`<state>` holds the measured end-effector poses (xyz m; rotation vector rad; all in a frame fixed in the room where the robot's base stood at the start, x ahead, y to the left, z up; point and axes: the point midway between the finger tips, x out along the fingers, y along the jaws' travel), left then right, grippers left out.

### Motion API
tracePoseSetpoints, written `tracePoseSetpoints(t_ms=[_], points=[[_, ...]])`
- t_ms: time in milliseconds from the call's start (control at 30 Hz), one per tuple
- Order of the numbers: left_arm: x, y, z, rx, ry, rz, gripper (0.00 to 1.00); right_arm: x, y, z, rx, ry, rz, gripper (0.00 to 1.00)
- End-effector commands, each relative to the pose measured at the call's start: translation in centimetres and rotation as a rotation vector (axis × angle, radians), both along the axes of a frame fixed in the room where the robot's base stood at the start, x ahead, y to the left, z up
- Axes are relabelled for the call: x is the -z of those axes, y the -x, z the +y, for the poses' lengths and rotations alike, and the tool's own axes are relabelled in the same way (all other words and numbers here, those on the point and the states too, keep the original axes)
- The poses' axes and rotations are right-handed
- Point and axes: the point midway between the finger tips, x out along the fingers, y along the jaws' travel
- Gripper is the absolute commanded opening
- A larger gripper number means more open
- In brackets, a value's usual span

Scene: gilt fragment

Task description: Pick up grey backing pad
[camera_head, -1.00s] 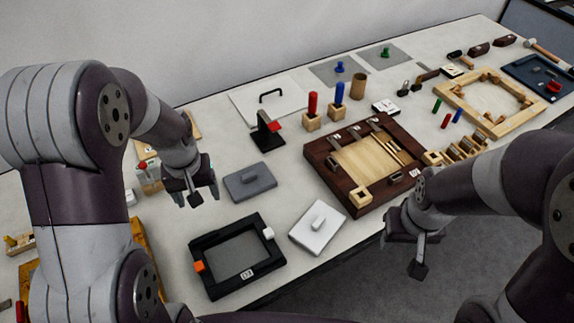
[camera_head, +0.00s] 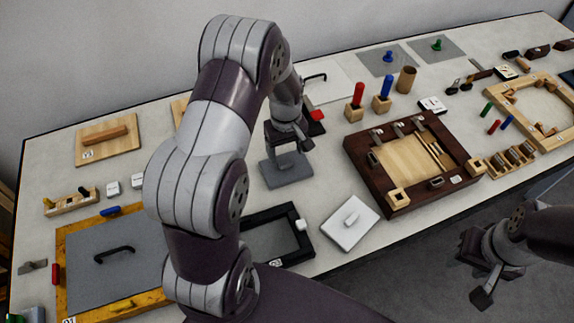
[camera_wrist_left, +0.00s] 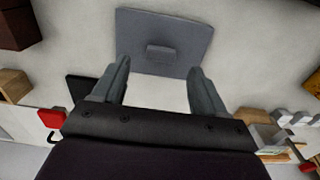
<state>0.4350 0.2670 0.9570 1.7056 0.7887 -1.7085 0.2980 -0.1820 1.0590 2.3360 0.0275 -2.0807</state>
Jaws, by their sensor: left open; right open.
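The grey backing pad (camera_head: 287,171) is a flat dark grey plate lying on the table under my left gripper. It also shows in the left wrist view (camera_wrist_left: 185,29), with a small raised grip block (camera_wrist_left: 163,52) at its middle. My left gripper (camera_head: 289,148) is open and points down over the pad, hiding part of it in the head view. In the wrist view its two fingers (camera_wrist_left: 158,85) are apart, and the grip block appears beyond the tips, between their lines. My right gripper (camera_head: 477,270) is open and empty, off the table's front edge.
A black frame (camera_head: 290,224) and a white plate with a grip (camera_head: 350,221) lie in front of the pad. A dark wooden tray (camera_head: 377,193) stands to the right. A black stand with a red part (camera_head: 316,117) is close behind the pad.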

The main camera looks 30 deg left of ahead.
Motion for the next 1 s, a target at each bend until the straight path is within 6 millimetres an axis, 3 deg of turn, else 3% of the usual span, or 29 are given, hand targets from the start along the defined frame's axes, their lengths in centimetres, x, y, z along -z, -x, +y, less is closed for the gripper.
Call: tracePoseSetpoints(t_ms=[200,467,600,667,1000], points=[[3.6,0.1,-0.1,0.0,0.0,0.004,0.72,-1.2,0.0,0.0,0.0,0.0,-0.001,0.43],[4.1,0.0,-0.1,0.0,-0.001,0.0,0.72,-1.1,0.0,0.0,0.0,0.0,0.0,0.43],[4.1,0.0,-0.1,0.0,-0.001,0.0,0.27,-1.1,0.0,0.0,0.0,0.0,0.0,0.43],[4.1,0.0,-0.1,0.0,-0.001,0.0,0.12,-1.1,0.0,0.0,0.0,0.0,0.0,0.43],[3.7,0.0,-0.1,0.0,-0.002,-0.001,0.12,-1.0,0.0,0.0,0.0,0.0,0.0,0.43]])
